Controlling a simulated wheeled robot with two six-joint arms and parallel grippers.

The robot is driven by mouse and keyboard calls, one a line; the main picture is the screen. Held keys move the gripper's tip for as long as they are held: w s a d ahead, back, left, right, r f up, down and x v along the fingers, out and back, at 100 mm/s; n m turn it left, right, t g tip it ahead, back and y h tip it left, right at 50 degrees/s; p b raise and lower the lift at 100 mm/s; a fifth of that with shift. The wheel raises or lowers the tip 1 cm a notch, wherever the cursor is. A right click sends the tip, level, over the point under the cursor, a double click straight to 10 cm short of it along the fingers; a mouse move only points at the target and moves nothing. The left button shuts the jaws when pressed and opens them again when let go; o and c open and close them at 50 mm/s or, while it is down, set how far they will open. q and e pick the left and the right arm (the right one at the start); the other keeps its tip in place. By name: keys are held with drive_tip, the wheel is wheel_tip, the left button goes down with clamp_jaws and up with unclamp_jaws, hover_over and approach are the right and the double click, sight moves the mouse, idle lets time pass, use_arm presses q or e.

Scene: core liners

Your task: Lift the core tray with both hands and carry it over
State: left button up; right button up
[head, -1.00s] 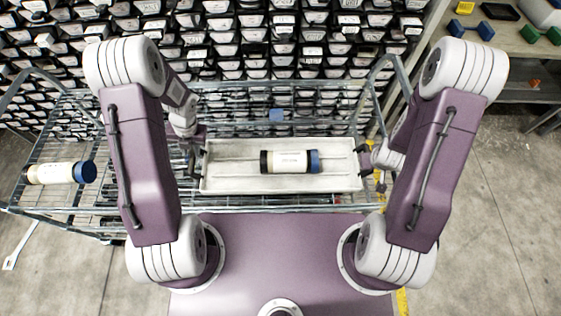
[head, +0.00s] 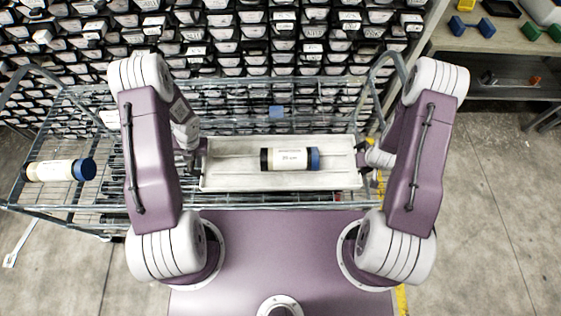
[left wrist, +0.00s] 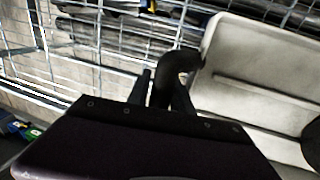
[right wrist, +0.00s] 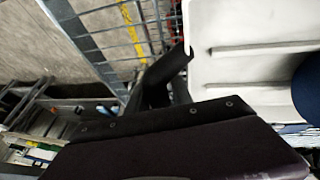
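The core tray (head: 230,178) is a pale, shallow rectangular tray in front of my base, level across the wire cart. A white core liner (head: 290,159) with a black cap and a blue cap lies along it. My left gripper (head: 195,160) is at the tray's left end; in the left wrist view its fingers (left wrist: 161,92) close around a black end handle (left wrist: 180,60). My right gripper (head: 362,158) is at the right end, its fingers (right wrist: 163,90) around the other black handle (right wrist: 172,65). The fingertips are partly hidden by handles and gripper bodies.
The wire cart (head: 100,205) surrounds the tray, with raised rails at both ends. Another liner (head: 55,170) with a blue cap lies on its left part. Stacked core boxes (head: 270,40) fill the back. A bench (head: 510,45) stands at the right; open floor lies before it.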

use_arm(q)
drive_tip(key=shift+c, duration=0.4)
use_arm(e)
drive_tip(key=shift+s, duration=0.1)
drive_tip(key=shift+c, duration=0.4)
use_arm(q)
clamp_jaws()
use_arm(e)
clamp_jaws()
use_arm(q)
drive_tip(key=shift+d+r, duration=0.1)
use_arm(e)
drive_tip(key=shift+d+r, duration=0.1)
